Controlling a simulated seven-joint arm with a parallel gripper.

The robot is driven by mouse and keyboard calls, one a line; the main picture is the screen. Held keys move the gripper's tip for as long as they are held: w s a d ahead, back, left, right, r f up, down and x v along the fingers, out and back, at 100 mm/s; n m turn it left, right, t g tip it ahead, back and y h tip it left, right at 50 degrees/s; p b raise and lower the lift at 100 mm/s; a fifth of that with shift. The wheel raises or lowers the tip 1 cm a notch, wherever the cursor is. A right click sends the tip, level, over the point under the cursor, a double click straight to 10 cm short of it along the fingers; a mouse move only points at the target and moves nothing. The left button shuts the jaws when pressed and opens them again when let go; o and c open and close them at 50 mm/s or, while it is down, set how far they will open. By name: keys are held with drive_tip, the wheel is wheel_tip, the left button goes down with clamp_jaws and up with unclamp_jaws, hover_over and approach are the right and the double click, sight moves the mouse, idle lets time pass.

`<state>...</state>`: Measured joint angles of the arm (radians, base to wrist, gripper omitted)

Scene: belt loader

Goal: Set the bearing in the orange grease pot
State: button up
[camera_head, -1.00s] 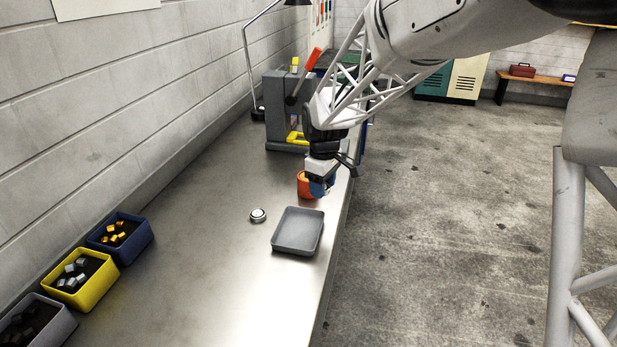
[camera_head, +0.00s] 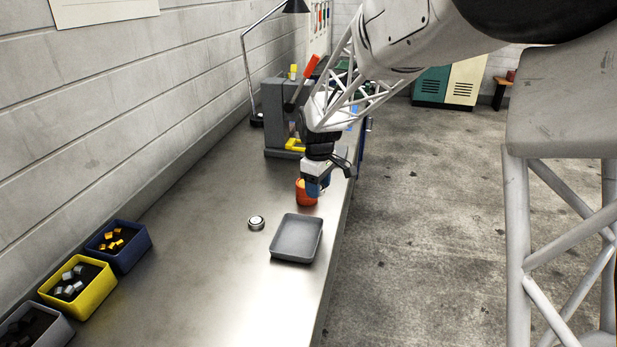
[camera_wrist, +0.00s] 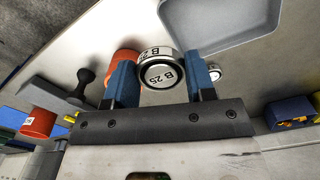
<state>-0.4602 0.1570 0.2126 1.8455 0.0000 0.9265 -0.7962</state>
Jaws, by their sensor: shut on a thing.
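My gripper (camera_wrist: 160,82) has blue jaws shut on a silver bearing (camera_wrist: 160,75) marked "B 25". The orange grease pot (camera_wrist: 123,55) shows in the wrist view behind the left jaw, partly hidden by it. In the head view the orange pot (camera_head: 304,197) stands on the bench, and my gripper (camera_head: 318,187) is just above and beside it, overlapping its right side. The held bearing cannot be made out there. I cannot tell the exact gap between bearing and pot.
A grey tray (camera_head: 297,238) and a round silver piece (camera_head: 256,223) lie on the bench. Bins of parts, yellow (camera_head: 85,292) and blue (camera_head: 128,255), stand at left. A grey press (camera_head: 278,115) with a red handle stands behind. The bench middle is clear.

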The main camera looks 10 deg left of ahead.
drive_tip(key=w+a, duration=0.1)
drive_tip(key=w, duration=0.2)
drive_tip(key=w+a, duration=0.2)
drive_tip(key=w, duration=0.2)
drive_tip(key=w+a+f, duration=0.1)
drive_tip(key=w+a, duration=0.1)
drive_tip(key=w, duration=0.1)
drive_tip(key=shift+w, duration=0.4)
drive_tip(key=shift+f, duration=1.8)
drive_tip(key=shift+f, duration=0.1)
drive_tip(key=o, duration=1)
drive_tip(key=shift+o, duration=0.2)
wheel_tip(320, 180, up, 12)
